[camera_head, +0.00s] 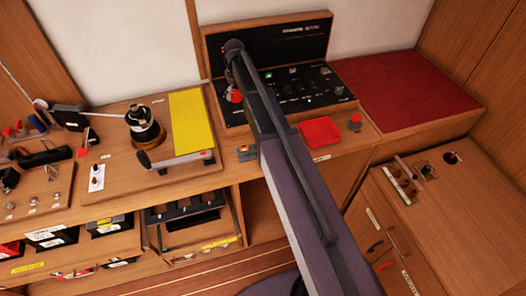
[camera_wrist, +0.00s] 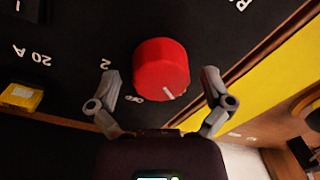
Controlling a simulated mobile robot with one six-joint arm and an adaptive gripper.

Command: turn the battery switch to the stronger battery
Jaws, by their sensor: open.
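The battery switch is a round red knob (camera_wrist: 160,68) with a white pointer line, on a black panel (camera_wrist: 100,40). In the wrist view the line points to the lower right. A "2" is printed left of the knob, and a small label partly shows below it. My gripper (camera_wrist: 160,84) is open, with one finger on each side of the knob and a gap on both sides. In the head view the red knob (camera_head: 234,96) shows at the left of the panel, beside my arm, which hides part of the panel. No battery reading is legible.
A yellow sheet (camera_head: 192,122) lies left of the panel, near a winch (camera_head: 145,128). A red tray (camera_head: 320,131) lies in front of the panel. A red cushion (camera_head: 405,88) is to the right. Batteries (camera_head: 48,236) stand on the lower shelf.

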